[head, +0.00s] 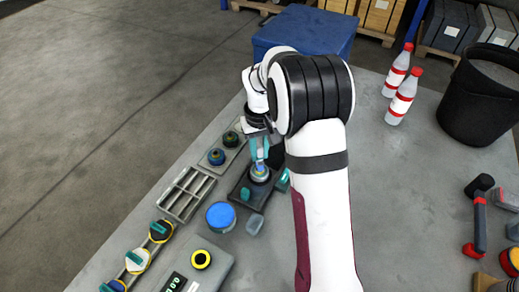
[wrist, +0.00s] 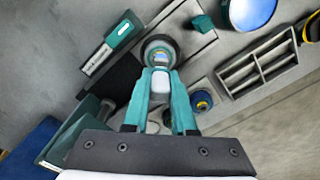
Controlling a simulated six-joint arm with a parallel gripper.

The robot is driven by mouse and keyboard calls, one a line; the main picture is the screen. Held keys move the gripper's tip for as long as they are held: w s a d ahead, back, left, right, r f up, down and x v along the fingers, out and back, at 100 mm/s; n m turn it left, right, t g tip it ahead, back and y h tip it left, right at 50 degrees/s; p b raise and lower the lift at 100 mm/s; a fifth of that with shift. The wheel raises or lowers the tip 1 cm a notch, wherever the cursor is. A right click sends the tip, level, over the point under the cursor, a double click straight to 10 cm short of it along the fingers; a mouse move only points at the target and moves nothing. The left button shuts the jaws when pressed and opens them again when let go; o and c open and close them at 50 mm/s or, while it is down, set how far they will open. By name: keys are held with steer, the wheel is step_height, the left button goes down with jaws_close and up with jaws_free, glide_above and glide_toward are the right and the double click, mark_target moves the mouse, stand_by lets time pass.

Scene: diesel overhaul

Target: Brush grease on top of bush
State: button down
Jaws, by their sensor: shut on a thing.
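My gripper (head: 260,150) has teal fingers and is shut on what looks like a small brush, whose pale handle (wrist: 160,84) shows between the fingertips in the wrist view. The bush (head: 260,174) looks like a round metal piece with blue and yellow on its top, and stands on a dark fixture (head: 241,190). It also shows in the wrist view (wrist: 159,48), just beyond the fingertips. The brush tip is over the bush; I cannot tell whether it touches. A round tub with a bright blue top (head: 220,216) stands to the left and nearer in the head view.
A grey divided tray (head: 186,193) and a plate with round parts (head: 217,156) lie left of the fixture. Two bottles (head: 403,97), a black bin (head: 480,97) and a blue box (head: 303,30) stand farther back.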

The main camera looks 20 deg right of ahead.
steer(key=shift+f, duration=0.25)
steer(key=shift+d, duration=0.1)
steer(key=shift+s+d, duration=0.2)
steer(key=shift+s, duration=0.1)
stand_by(0.3)
steer(key=shift+w+a, duration=0.65)
steer(key=shift+s+d, duration=0.1)
